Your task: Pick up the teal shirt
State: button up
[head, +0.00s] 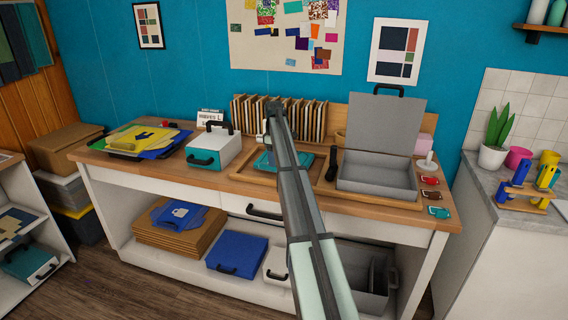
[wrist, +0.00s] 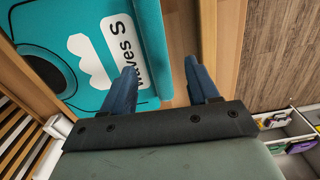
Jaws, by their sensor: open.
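The teal shirt (head: 262,162) lies folded in a shallow wooden tray on the workbench, partly hidden behind my arm in the head view. In the wrist view the teal shirt (wrist: 104,18) fills the upper left, with a white label reading "waves S" and a dark round print. Whether the fingers touch the shirt is not clear. My arm hides the fingers in the head view.
A row of brown boards (head: 300,112) stands behind. A white and teal case (head: 213,148) and a pile of yellow and blue shirts (head: 150,138) are at left.

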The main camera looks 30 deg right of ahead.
jog(key=f, duration=0.3)
jog(key=shift+d+f, duration=0.2)
grip_shut()
dwell(0.3)
